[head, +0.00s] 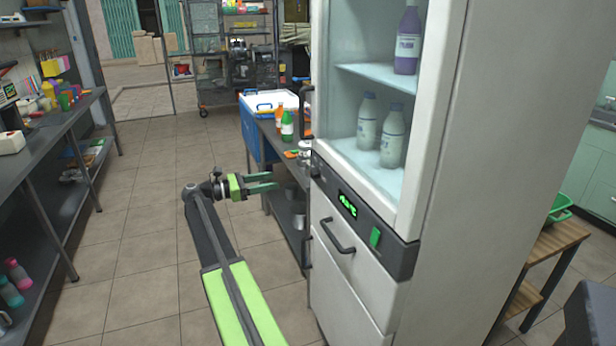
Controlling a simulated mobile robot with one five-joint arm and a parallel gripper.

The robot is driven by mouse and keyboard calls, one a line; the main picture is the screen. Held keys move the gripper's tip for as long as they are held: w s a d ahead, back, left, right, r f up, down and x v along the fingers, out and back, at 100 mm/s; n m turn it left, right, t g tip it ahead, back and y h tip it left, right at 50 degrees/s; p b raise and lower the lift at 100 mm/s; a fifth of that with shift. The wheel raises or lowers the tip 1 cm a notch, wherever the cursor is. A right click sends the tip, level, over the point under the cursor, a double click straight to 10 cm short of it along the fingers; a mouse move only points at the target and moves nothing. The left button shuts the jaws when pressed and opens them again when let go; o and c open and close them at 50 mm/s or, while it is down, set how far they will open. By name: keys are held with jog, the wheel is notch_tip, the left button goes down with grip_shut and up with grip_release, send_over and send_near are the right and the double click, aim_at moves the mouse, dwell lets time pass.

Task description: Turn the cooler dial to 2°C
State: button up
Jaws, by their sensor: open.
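The cooler (452,150) is a tall white cabinet at the centre right, with bottles on its lit shelves. A dark control strip (400,256) crosses its front below the shelves. On the strip, a small display (348,205) glows with green characters too small to read surely. A green control (375,238) sits to the right of the display, and I cannot tell if it is the dial. A dark part (316,168) shows at the strip's left end, its shape unclear. My gripper (276,182) is open and empty, left of the strip and apart from it, fingers pointing right.
A dark handle (337,236) sticks out from the lower cooler panel. Behind my gripper, a counter holds a blue cool box (256,135) and green and orange bottles. A workbench (45,140) lines the left. The tiled floor between is clear.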

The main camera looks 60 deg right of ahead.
aim_at(311, 173)
jog(key=x, duration=1.4)
jog(key=shift+s+f, duration=0.1)
jog(key=shift+c, duration=0.4)
grip_shut()
